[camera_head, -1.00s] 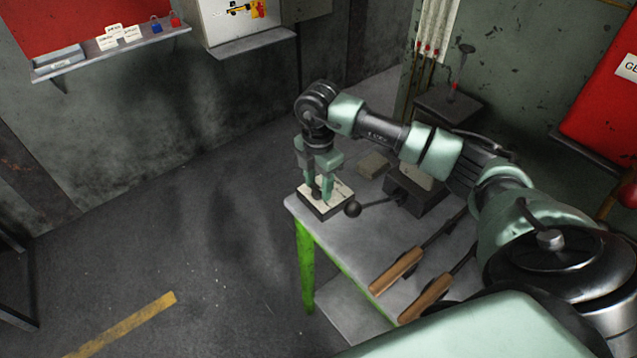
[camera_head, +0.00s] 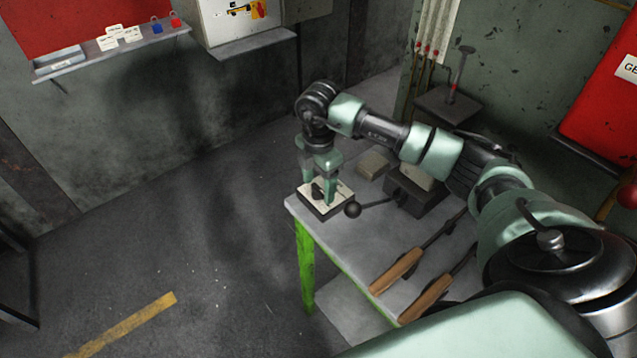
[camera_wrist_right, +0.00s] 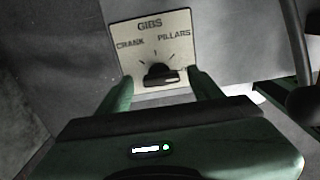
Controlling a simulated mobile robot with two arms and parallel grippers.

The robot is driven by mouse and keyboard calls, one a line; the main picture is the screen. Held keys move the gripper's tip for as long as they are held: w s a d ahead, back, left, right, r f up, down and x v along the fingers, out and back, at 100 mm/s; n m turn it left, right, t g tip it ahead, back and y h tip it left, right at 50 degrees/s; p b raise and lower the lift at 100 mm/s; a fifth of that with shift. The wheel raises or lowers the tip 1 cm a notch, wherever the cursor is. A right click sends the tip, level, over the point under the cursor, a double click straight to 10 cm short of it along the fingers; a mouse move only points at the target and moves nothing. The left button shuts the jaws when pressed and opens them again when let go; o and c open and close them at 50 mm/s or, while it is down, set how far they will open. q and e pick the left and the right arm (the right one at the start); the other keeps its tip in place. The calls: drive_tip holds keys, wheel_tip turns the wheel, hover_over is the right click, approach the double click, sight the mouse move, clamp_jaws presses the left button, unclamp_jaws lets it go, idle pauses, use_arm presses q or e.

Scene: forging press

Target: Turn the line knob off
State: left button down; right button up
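My right gripper (camera_head: 318,190) points down over the box. Its two green fingers are apart, one on each side of the knob. In the wrist view a gap shows between the fingers (camera_wrist_right: 158,82) and the knob. Which label the knob points at is unclear. My left gripper is not in view.
A lever with a black ball (camera_head: 353,209) stands close right of the knob box on the grey table (camera_head: 350,237). Two wooden-handled tools (camera_head: 397,270) lie at the table's front. A small block (camera_head: 373,164) lies behind.

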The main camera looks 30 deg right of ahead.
sight(318, 188)
wheel_tip(318, 188, up, 7)
drive_tip(key=shift+f+b, duration=0.15)
drive_tip(key=shift+b, duration=0.7)
drive_tip(key=shift+r, duration=0.55)
